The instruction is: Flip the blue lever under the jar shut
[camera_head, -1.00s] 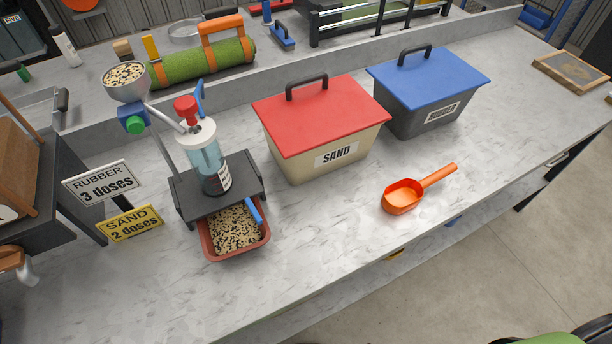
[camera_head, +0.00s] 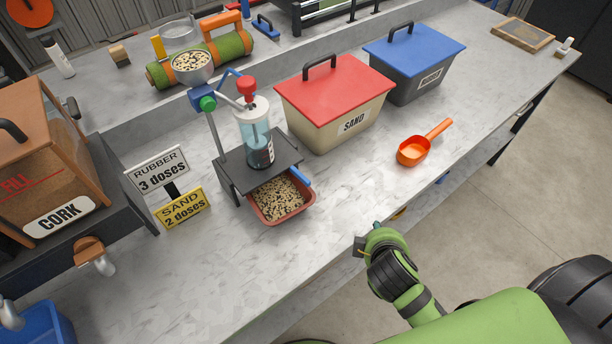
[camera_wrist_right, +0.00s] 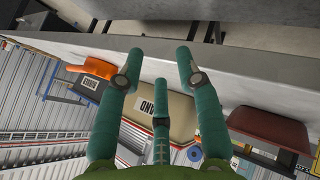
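The clear blue-tinted jar (camera_head: 257,140) with a red knob stands on a dark metal stand (camera_head: 232,172). The blue lever (camera_head: 296,176) sticks out from under the stand's plate, below the jar, pointing toward the front right. It hangs over the rim of a red tray (camera_head: 264,218) filled with speckled granules. My right gripper (camera_head: 364,246) is in front of the counter edge, apart from the lever and tray. In the right wrist view its green fingers (camera_wrist_right: 160,68) are spread and empty. My left gripper is out of view.
The red-lidded sand bin (camera_head: 335,100) stands right of the jar, with the blue-lidded bin (camera_head: 412,65) beyond it. An orange scoop (camera_head: 415,150) lies on the counter. Dose signs (camera_head: 158,172) stand left of the stand. The counter in front of the tray is clear.

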